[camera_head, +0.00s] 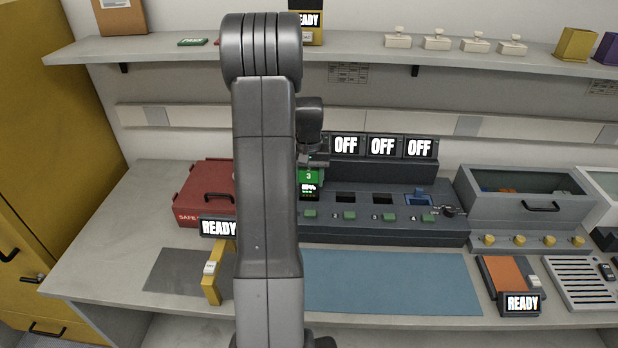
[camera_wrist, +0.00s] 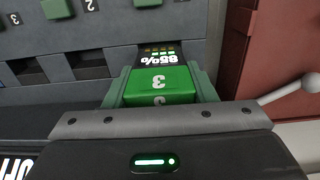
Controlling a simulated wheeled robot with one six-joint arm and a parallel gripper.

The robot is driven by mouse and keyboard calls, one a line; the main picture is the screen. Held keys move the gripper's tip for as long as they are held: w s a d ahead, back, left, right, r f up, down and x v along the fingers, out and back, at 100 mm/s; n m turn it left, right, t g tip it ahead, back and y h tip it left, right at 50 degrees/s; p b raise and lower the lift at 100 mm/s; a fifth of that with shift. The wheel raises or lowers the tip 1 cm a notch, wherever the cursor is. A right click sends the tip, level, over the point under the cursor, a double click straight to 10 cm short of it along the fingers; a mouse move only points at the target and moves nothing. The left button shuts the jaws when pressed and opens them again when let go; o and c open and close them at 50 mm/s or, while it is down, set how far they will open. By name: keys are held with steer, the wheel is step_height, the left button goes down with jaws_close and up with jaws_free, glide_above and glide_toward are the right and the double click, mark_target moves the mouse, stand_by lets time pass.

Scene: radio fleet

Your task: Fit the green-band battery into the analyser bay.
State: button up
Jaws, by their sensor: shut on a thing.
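The green battery (camera_head: 311,176) is marked 3 and has a black part reading 85%. It stands at the left end of the dark numbered dock (camera_head: 385,228), and it also shows in the wrist view (camera_wrist: 160,84). My gripper (camera_head: 314,160) is shut on its green top, with one finger on each side in the wrist view (camera_wrist: 160,90). I cannot tell how far the battery sits in the dock's left slot. My arm hides that end's screen. I cannot tell which station is the analyser.
Three screens (camera_head: 382,146) on the dock read OFF. A blue piece (camera_head: 418,198) sits in the right slot. A red case (camera_head: 205,188) stands close left. READY signs mark a yellow stand (camera_head: 219,275) and an orange-topped unit (camera_head: 505,272). The blue mat (camera_head: 390,282) is clear.

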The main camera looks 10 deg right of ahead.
mark_target(309, 189)
steer(key=shift+f, duration=0.2)
steer(key=shift+f+b, duration=0.3)
steer(key=shift+b, duration=0.05)
steer(key=shift+f+b, duration=1.2)
steer(key=shift+f, duration=0.55)
steer(key=o, duration=1.1)
step_height(309, 189, up, 14)
steer(key=shift+f+b, duration=0.1)
steer(key=shift+b, duration=0.5)
